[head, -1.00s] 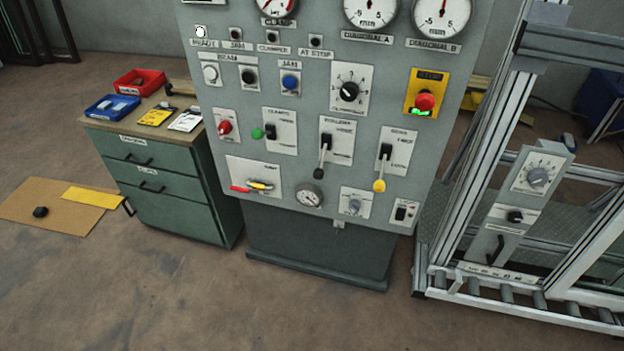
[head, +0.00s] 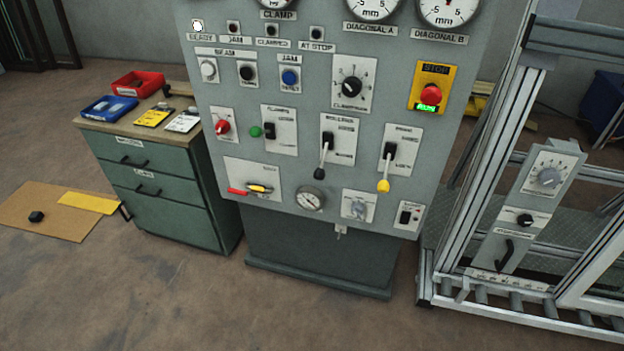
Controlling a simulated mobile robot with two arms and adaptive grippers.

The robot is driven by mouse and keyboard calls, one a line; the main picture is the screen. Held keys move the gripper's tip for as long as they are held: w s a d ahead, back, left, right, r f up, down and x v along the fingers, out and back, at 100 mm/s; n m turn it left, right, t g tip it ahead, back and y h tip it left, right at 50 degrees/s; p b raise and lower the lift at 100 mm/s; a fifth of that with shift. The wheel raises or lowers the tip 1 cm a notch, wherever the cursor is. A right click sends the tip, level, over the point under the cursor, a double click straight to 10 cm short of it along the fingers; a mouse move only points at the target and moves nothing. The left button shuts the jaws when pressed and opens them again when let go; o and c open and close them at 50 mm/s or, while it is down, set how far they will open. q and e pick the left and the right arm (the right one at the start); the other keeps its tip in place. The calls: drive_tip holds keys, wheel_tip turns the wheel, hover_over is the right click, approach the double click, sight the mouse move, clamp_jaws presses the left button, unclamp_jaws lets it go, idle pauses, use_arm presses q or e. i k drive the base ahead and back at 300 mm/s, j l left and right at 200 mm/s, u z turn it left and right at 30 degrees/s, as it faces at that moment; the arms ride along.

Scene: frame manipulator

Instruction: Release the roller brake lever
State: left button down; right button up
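The grey control panel (head: 300,175) stands in the middle of the head view. A lever with a black knob (head: 319,172) hangs down from its slot, on a plate (head: 342,135) whose heading seems to read "ROLLERS"; the smaller print is blurred. To its right, a lever with a yellow knob (head: 383,186) also hangs down, on a plate (head: 403,145) I cannot read surely. To its left, a lever with a green knob (head: 256,132) points left. Neither of my grippers is in view, and nothing touches the levers.
A red stop button (head: 431,93) on a yellow plate sits at the upper right of the panel. A green drawer cabinet (head: 160,185) with a red bin (head: 138,83) and a blue bin (head: 108,109) stands left. An aluminium frame (head: 500,150) with rollers stands right. The floor in front is clear.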

sight(318, 174)
drive_tip(key=i+j+z, duration=0.2)
drive_tip(key=j, duration=0.15)
drive_tip(key=i+j+z, duration=0.25)
drive_tip(key=j+z, duration=0.2)
drive_tip(key=j, duration=0.3)
drive_tip(key=i+j+z, duration=0.25)
drive_tip(key=j, duration=0.2)
drive_tip(key=j+z, duration=0.2)
drive_tip(key=j, duration=0.2)
